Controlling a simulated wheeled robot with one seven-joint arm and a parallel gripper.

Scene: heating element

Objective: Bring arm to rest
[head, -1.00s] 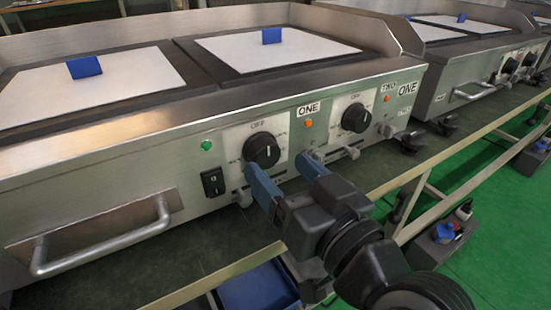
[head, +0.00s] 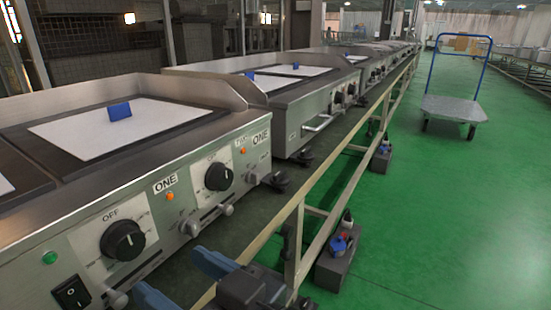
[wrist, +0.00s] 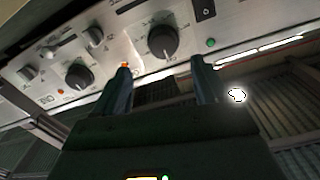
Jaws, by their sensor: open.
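My gripper (head: 180,280) is at the bottom edge of the head view, partly cut off. Its two blue fingers are spread apart with nothing between them. It is in front of the nearest steel griddle (head: 205,155), low and apart from the left black knob (head: 122,240). The right black knob (head: 218,177) is farther along the same panel. In the wrist view, the open fingers (wrist: 160,66) point toward the control panel, with one knob (wrist: 163,42) beyond the gap between them. Most of my arm is out of the head view.
A long bench (head: 300,205) carries a row of griddles running into the distance. A dark block with small coloured items (head: 338,252) sits beside the bench legs. A blue-handled cart (head: 455,108) stands on the open green floor at right.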

